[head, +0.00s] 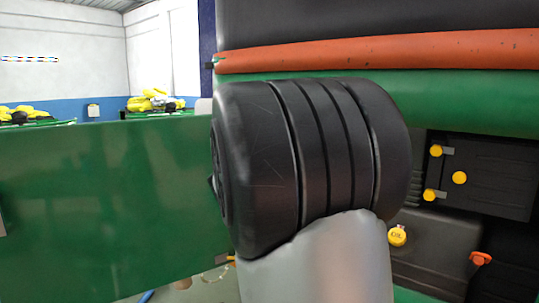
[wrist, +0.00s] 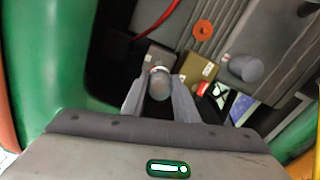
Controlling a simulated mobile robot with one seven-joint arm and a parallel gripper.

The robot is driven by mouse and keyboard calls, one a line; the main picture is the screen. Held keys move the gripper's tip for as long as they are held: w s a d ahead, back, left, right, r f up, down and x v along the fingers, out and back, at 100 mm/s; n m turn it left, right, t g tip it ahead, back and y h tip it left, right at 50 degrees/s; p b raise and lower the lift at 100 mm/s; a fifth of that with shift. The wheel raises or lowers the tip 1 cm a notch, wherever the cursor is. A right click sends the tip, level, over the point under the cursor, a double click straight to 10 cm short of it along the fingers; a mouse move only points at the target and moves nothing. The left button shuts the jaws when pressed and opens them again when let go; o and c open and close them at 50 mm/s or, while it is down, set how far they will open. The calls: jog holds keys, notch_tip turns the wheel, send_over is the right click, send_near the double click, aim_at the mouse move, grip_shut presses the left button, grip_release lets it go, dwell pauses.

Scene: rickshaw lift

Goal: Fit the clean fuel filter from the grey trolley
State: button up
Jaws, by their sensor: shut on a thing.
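My gripper (wrist: 159,78) reaches into the engine bay in the wrist view. Its two grey fingers are shut on a small grey cylinder (wrist: 159,86), which looks like a fuel filter. A light band shows near its far end. A dark grey block (wrist: 157,56) lies just beyond that end; I cannot tell whether they touch. In the head view, my arm's large black joint blocks the gripper and the held cylinder. The grey trolley is not recognisable in either view.
Another grey cylinder (wrist: 246,68), an olive box (wrist: 201,70) and an orange cap (wrist: 203,29) sit nearby. The head view shows the green side panel (head: 110,210), the yellow oil cap (head: 397,236) and a black box with yellow knobs (head: 490,180). The bay is tight.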

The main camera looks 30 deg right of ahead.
jog(key=shift+r+n+p, duration=0.2)
jog(key=shift+n+p, duration=0.8)
jog(key=shift+p, duration=0.75)
jog(key=shift+r+n+p, duration=0.2)
jog(key=shift+n+p, duration=0.8)
jog(key=shift+p, duration=0.7)
jog(key=n+p, duration=0.4)
jog(key=p, duration=0.3)
jog(key=n+p, duration=0.3)
jog(key=p, duration=0.2)
jog(key=shift+a, duration=0.1)
jog(key=n+p, duration=0.3)
jog(key=p, duration=0.1)
jog(key=shift+n, duration=0.3)
jog(key=x, duration=0.1)
jog(key=b+x, duration=0.1)
jog(key=x, duration=0.2)
jog(key=shift+d+f, duration=0.3)
jog(key=shift+f, duration=0.05)
jog(key=shift+b+x, duration=0.45)
jog(key=shift+x, duration=0.9)
jog(key=shift+w+d+r+b, duration=0.15)
jog(key=shift+w+d+b, duration=0.15)
jog(key=shift+d+b, duration=0.15)
